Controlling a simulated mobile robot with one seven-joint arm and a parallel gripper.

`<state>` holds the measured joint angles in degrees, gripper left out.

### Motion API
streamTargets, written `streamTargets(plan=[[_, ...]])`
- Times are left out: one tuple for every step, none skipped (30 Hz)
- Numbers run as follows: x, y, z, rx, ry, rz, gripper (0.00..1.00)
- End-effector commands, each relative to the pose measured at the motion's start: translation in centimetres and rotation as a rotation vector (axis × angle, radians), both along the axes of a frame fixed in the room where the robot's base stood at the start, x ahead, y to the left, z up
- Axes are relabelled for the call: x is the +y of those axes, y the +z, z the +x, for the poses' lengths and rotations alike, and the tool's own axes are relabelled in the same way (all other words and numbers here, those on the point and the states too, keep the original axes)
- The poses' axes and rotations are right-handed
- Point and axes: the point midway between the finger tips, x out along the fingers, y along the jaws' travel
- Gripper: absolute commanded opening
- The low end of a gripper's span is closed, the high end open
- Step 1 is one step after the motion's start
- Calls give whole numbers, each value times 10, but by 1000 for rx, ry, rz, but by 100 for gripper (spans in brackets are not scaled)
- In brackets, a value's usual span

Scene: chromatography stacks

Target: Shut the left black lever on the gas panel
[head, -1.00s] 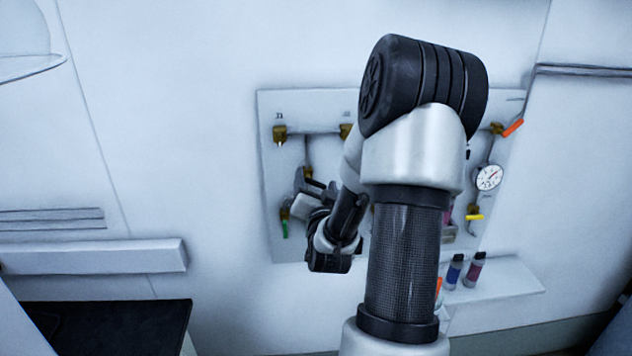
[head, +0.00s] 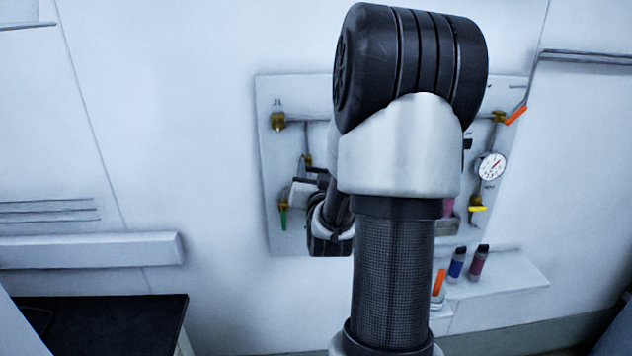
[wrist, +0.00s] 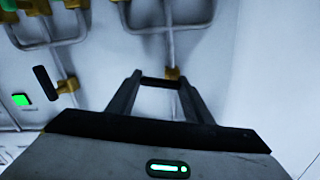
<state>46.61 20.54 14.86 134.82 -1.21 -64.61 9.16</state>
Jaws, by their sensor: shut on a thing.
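The gas panel (head: 266,160) is on the wall, partly hidden behind my arm. In the wrist view, a short black lever (wrist: 160,82) lies crosswise between the tips of my gripper (wrist: 160,86), beside a brass valve (wrist: 172,74) on a thin pipe. My gripper is shut on this lever. In the head view my gripper (head: 318,178) is at the panel's left part, near a brass fitting (head: 307,160); the lever itself is hard to make out there. A second black lever (wrist: 45,82) stands free at the left of the wrist view, slightly tilted.
A green lever (head: 283,220) hangs at the panel's lower left. An orange lever (head: 516,115), a gauge (head: 491,166) and a yellow lever (head: 478,208) are at its right. Small bottles (head: 478,262) stand on a shelf (head: 510,280) below.

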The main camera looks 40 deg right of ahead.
Motion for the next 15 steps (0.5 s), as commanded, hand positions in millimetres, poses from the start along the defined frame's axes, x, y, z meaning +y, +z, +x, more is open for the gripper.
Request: streamTargets(plan=[[1,-3,1,12,1,-32,24],[0,-2,1,22,0,-49,24],[0,-2,1,36,1,-71,24],[1,-1,1,45,1,-86,24],[0,0,0,55,1,-101,24],[0,0,0,67,0,-119,24],[0,1,1,75,1,-132,24],[1,2,1,82,1,-144,24],[0,2,0,91,0,-159,24],[0,3,0,98,0,-169,24],[0,3,1,103,0,-177,24],[0,4,1,110,1,-187,24],[0,4,1,115,1,-195,24],[0,5,1,118,0,-201,24],[0,5,1,123,0,-208,24]])
